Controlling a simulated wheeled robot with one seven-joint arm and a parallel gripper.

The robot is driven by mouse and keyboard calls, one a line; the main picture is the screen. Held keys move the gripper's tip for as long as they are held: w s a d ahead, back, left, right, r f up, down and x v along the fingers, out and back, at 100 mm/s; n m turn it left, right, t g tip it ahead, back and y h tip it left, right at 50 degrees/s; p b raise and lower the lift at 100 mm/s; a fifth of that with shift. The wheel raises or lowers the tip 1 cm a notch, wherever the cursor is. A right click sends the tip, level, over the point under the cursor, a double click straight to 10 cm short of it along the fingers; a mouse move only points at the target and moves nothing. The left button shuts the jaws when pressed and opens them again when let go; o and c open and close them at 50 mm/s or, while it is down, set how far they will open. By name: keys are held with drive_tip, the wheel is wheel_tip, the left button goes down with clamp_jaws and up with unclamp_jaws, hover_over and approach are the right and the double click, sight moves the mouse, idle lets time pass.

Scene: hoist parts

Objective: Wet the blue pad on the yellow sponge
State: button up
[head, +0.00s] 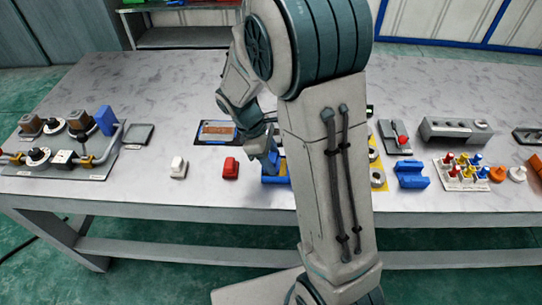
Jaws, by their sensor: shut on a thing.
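My gripper (268,147) points down over the front middle of the table, left of my large arm link. It is shut on what looks like the blue pad (270,162), though the fingers and pad are small and partly hidden. The pad is at or just above a low blue tray (272,181); I cannot tell whether it touches anything inside. The yellow sponge cannot be made out; my arm covers the area to the right of the tray.
A pipe assembly stands far left. A blue cradle (411,175) and a peg board (461,173) are right. The table's back left is clear.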

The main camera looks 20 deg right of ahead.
drive_tip(key=shift+r+p, duration=2.75)
drive_tip(key=shift+r, duration=0.7)
